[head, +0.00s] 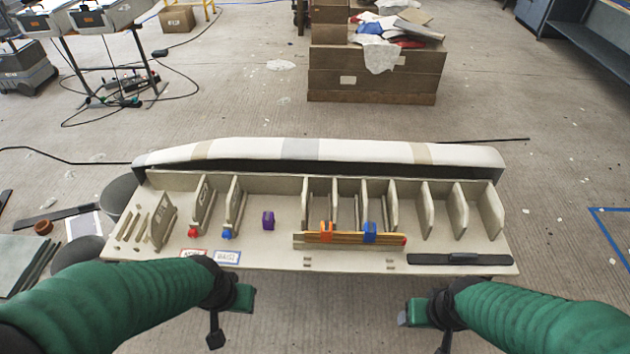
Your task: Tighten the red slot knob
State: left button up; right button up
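A small red knob (193,233) sits at the front foot of an upright slotted panel on the left part of the mould bench (270,262). A blue knob (227,234) sits just right of it on a similar panel. My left gripper (243,298) is in front of the bench's near edge, to the right of and nearer than the red knob, apart from it. My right gripper (412,312) is in front of the bench's right part, touching nothing visible. Both are seen from behind and above, so their finger gaps are unclear.
A long pale mould (320,150) runs along the back. A black bar (455,259) lies at right. Upright ribs crowd the bench's right half.

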aim_at(193, 234)
jog(key=u, duration=1.25)
jog(key=i+j+z, duration=0.1)
jog(key=z, duration=0.3)
jog(key=j+z, duration=0.1)
jog(key=z, duration=0.25)
jog(key=i+j+z, duration=0.1)
jog(key=z, duration=0.3)
jog(key=j+z, duration=0.2)
jog(key=z, duration=0.2)
jog(key=j+z, duration=0.15)
jog(key=j, duration=0.4)
jog(key=j+z, duration=0.15)
jog(key=j, duration=0.45)
jog(key=k+j+z, duration=0.15)
jog(key=j, duration=0.4)
jog(key=j+z, duration=0.15)
jog(key=j, duration=0.4)
jog(key=k+j+z, duration=0.15)
jog(key=j, duration=0.4)
